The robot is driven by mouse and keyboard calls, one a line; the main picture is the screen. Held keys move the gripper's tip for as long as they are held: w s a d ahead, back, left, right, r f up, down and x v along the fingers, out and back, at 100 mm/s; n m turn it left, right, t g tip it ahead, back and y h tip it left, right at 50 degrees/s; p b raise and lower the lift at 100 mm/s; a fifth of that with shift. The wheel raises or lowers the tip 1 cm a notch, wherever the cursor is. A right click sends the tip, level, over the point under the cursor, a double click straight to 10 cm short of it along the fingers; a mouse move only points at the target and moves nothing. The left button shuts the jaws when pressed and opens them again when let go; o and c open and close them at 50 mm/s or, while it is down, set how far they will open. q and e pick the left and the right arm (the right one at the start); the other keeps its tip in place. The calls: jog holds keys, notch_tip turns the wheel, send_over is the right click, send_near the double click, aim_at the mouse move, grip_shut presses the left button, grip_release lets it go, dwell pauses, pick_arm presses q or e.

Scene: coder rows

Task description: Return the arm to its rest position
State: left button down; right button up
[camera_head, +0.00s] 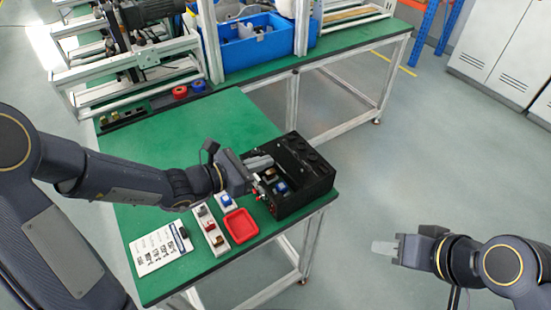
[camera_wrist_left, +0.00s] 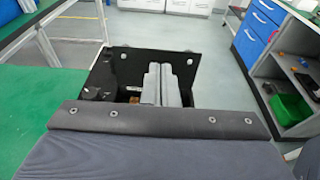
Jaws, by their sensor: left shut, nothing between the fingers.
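My left arm reaches in from the left over the green table. Its gripper (camera_head: 259,162) is shut and empty at the left side of the black box (camera_head: 309,171). In the left wrist view the shut fingers (camera_wrist_left: 160,82) extend over the open part of the black box (camera_wrist_left: 112,70); I cannot tell whether they touch it. The box's interior shows a blue piece (camera_head: 281,187) in the head view. My right gripper (camera_head: 386,249) is off to the right over bare floor, its fingers pale and close together; whether they are shut is unclear.
A red tray (camera_head: 241,225), white strips with small parts (camera_head: 212,233) and a printed sheet (camera_head: 160,249) lie on the green table (camera_head: 240,118). A blue bin (camera_head: 262,47) and frame machinery stand behind. Open floor lies right of the table.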

pick_arm(q)
jog(key=s+a+r+m+g+y, duration=0.1)
jog(key=s+a+r+m+g, duration=0.15)
jog(key=s+m, duration=0.55)
jog(key=s+a+r+m+g, duration=0.2)
jog(key=s+r+m, duration=0.2)
jog(key=s+m, duration=0.3)
jog(key=s+a+f+m+t+y, duration=0.1)
jog(key=s+a+f+m+y, duration=0.2)
jog(key=s+a+m+y, duration=0.4)
jog(key=a+m+y, duration=0.1)
jog(key=a, duration=0.4)
jog(key=shift+s+f, duration=0.15)
jog(key=shift+s, duration=0.1)
jog(key=shift+t, duration=0.35)
